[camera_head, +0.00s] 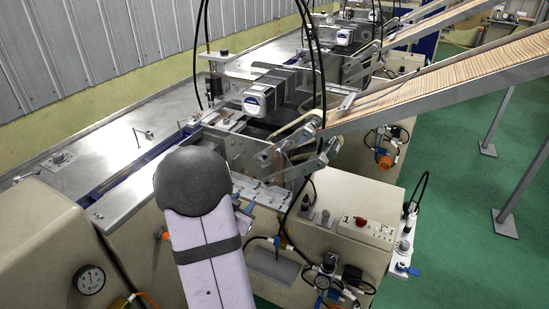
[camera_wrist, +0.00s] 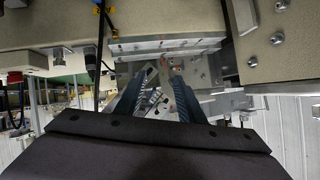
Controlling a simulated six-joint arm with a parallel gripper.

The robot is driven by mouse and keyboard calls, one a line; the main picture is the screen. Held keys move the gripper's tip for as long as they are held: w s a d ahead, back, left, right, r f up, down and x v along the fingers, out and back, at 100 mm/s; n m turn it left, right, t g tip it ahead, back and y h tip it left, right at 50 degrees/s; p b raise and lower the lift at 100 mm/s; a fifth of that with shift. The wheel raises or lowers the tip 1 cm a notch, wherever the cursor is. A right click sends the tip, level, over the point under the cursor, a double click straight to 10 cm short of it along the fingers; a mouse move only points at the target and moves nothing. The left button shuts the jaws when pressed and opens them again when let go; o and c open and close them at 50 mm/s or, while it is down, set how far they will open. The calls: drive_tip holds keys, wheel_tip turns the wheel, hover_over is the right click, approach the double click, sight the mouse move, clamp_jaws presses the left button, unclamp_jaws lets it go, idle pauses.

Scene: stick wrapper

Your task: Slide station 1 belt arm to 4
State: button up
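The nearest wrapping station (camera_head: 262,150) is in the middle of the head view, with a motor, metal side plates and a linkage arm (camera_head: 308,148) on its right side. I cannot tell for certain which part is the belt arm, and no scale numbers are legible. My gripper's two ribbed fingers (camera_wrist: 159,78) show in the wrist view, apart, with nothing clearly held between them. Beyond them are a metal bracket plate (camera_wrist: 166,82) and a silver rail (camera_wrist: 165,47). In the head view my own arm mostly hides the gripper, in front of the station's lower edge.
A chute filled with sticks (camera_head: 450,80) slopes down to the station from the right. A beige control box (camera_head: 335,235) with a red button (camera_head: 361,222) stands below it. Black cables (camera_head: 322,60) hang over the station. The green floor (camera_head: 460,200) at right is mostly open.

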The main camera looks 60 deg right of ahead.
sight(278, 153)
drive_tip(key=s+d+r+m+g+h, duration=0.1)
drive_tip(key=s+d+r+g+h, duration=0.15)
drive_tip(key=r, duration=0.35)
drive_tip(key=s+d+r+m+g+h, duration=0.1)
drive_tip(key=s+r+m+h, duration=0.15)
drive_tip(key=r, duration=0.35)
drive_tip(key=shift+n+t+h, duration=0.25)
drive_tip(key=shift+n+h, duration=0.1)
drive_tip(key=shift+h, duration=0.05)
drive_tip(key=shift+s+d+f+p, duration=0.1)
drive_tip(key=shift+d+p, duration=0.45)
drive_tip(key=shift+d, duration=1.3)
drive_tip(key=shift+d+f+p, duration=0.1)
drive_tip(key=shift+d+p, duration=0.45)
drive_tip(key=shift+d, duration=1.3)
clamp_jaws()
